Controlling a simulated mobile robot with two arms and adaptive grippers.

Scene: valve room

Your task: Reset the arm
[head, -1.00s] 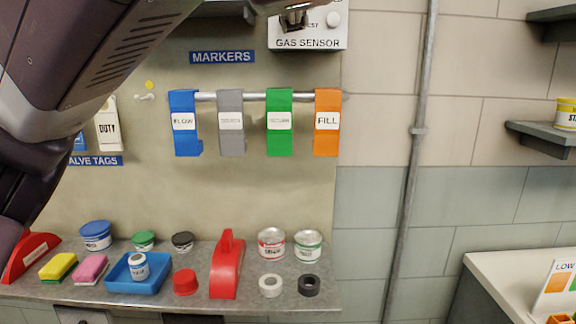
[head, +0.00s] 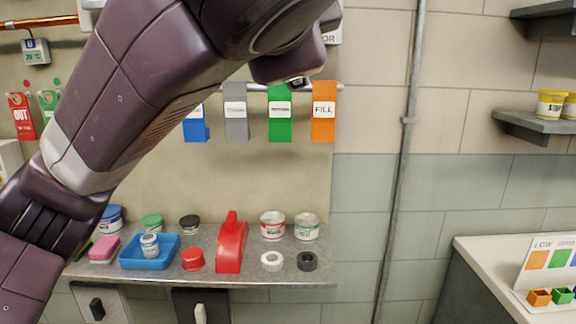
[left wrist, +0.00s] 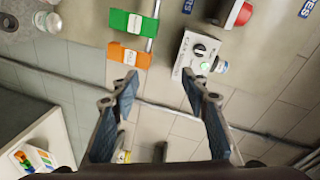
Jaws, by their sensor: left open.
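My left arm (head: 150,80) comes in from the left and crosses the upper left of the head view. Its wrist end is in front of the wall, above the hanging markers. In the left wrist view my left gripper (left wrist: 160,74) is open, with nothing between its two fingers. Beyond the fingers are the tiled wall and the grey gas sensor box (left wrist: 197,52). The orange FILL marker (head: 323,112) and the green marker (head: 279,114) hang just below the wrist in the head view. My right gripper is not in view.
A grey shelf (head: 300,268) holds a red cover (head: 231,247), a blue tray (head: 165,264) and several cans. A vertical pipe (head: 408,120) runs up the wall. A white-topped counter (head: 480,262) and small wall shelves stand right.

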